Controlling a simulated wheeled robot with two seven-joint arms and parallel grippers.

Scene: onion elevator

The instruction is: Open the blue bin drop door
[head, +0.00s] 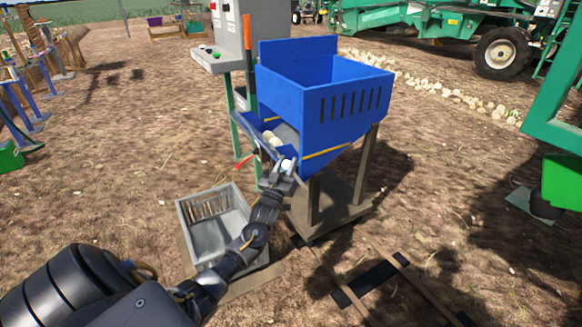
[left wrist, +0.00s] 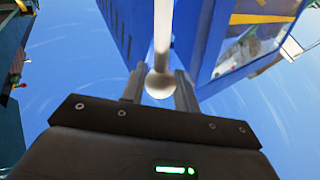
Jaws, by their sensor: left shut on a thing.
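The blue bin (head: 322,98) stands on a post frame, with a sloping chute at its lower left. Pale, onion-like round things (head: 271,139) show in the chute. My left gripper (head: 284,168) is at the chute's lower front corner. In the left wrist view, its fingers (left wrist: 159,88) are closed around the ball end of a pale rod (left wrist: 162,35), beside the blue bin wall (left wrist: 188,35). The gripper hides part of the chute's lower end, and I cannot tell how far the drop door is open. My right gripper is not in view.
A grey crate (head: 186,215) sits on the ground below the chute, beside my left forearm. A grey control cabinet (head: 232,30) stands behind the bin. A green machine (head: 395,22) and a row of pale stones (head: 440,92) lie farther back.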

